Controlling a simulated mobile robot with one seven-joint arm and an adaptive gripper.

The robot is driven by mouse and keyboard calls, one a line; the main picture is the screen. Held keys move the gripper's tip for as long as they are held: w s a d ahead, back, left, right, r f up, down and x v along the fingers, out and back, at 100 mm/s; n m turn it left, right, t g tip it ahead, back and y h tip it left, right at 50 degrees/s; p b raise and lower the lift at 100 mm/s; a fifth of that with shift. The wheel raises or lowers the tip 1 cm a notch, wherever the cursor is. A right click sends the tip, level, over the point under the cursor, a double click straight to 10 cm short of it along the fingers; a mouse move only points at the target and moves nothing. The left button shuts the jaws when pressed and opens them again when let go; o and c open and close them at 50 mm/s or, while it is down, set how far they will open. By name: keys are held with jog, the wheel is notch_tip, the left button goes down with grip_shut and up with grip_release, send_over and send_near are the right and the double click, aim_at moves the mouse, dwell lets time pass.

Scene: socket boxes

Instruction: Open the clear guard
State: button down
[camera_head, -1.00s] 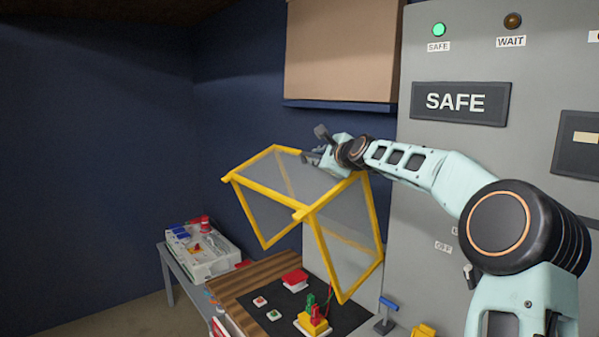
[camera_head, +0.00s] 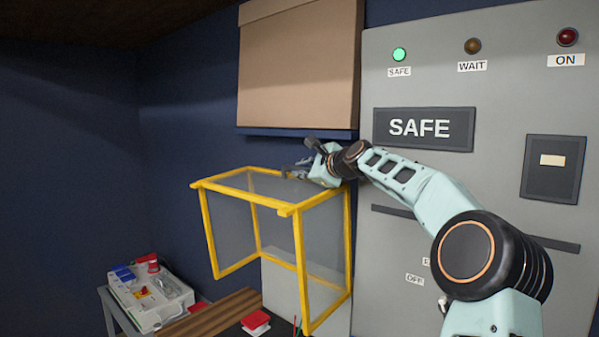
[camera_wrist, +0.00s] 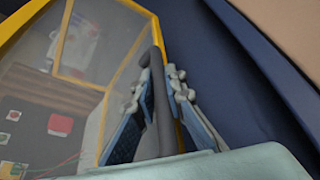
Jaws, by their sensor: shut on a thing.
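The clear guard (camera_head: 228,236) is a box of see-through panels in a yellow frame. It is raised above the work surface, with its lower edges in the air at the left. In the wrist view its yellow frame and clear panel (camera_wrist: 85,45) fill the left side. My gripper (camera_head: 301,168) is at the top of the guard, near its back edge. In the wrist view my gripper (camera_wrist: 160,88) is shut on a dark grey bar (camera_wrist: 157,62), which looks like the guard's handle. How the bar joins the guard is hidden.
A grey cabinet (camera_head: 490,185) with a lit green SAFE lamp (camera_head: 399,54) stands at the right. A cardboard box (camera_head: 298,72) sits on a blue shelf above the guard. A side table at the lower left bears a white tray (camera_head: 150,318). A red-topped block (camera_head: 255,320) lies below.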

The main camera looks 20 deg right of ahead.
jog(key=shift+a+f, duration=0.1)
jog(key=c, duration=2)
grip_release()
jog(key=shift+o, duration=0.2)
notch_tip(320, 180, up, 2)
send_over(324, 193)
jog(key=w, duration=0.3)
jog(key=shift+s+a, duration=0.1)
jog(key=shift+s, duration=0.15)
jog(key=shift+a+v, duration=0.2)
jog(key=shift+v, duration=0.95)
jog(key=shift+d, duration=0.15)
